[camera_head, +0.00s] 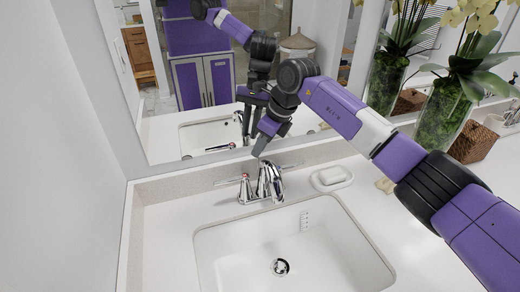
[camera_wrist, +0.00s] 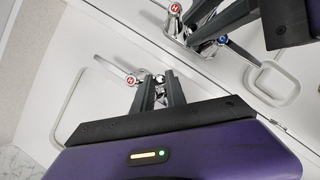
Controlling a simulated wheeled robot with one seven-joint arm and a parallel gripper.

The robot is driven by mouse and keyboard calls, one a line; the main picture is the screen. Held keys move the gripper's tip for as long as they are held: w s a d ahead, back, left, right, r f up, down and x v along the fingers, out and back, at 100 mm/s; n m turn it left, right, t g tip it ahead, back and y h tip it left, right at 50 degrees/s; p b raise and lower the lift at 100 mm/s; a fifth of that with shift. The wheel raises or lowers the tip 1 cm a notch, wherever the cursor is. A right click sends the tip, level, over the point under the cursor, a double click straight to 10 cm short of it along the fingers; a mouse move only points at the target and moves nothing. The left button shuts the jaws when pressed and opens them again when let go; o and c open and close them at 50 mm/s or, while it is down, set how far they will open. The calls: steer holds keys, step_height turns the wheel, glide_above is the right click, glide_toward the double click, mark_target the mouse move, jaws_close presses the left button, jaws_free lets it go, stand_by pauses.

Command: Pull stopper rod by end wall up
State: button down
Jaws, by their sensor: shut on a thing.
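My gripper (camera_head: 261,148) points down just above and behind the chrome faucet (camera_head: 270,186) at the back of the sink. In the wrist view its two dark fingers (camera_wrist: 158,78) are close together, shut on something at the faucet. The stopper rod itself cannot be made out; the fingers and faucet hide it. The red-marked handle (camera_head: 245,178) is on the faucet's left and also shows beside the fingers in the wrist view (camera_wrist: 130,80). The sink basin (camera_head: 222,237) lies in front, with a round chrome drain (camera_head: 280,267) at its bottom.
The mirror (camera_head: 180,60) rises close behind the faucet and reflects my arm. The end wall (camera_head: 75,140) is at left. A white soap dish (camera_head: 332,178) sits right of the faucet. A glass vase of orchids (camera_head: 447,112) and a woven box (camera_head: 474,141) stand further right.

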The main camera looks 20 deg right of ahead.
steer(key=shift+r, duration=0.15)
steer(key=c, duration=1.4)
jaws_free()
steer(key=shift+o, duration=0.2)
steer(key=b+v, duration=0.1)
steer(key=v, duration=0.7)
steer(key=shift+b, duration=0.3)
steer(key=shift+w+a, duration=0.1)
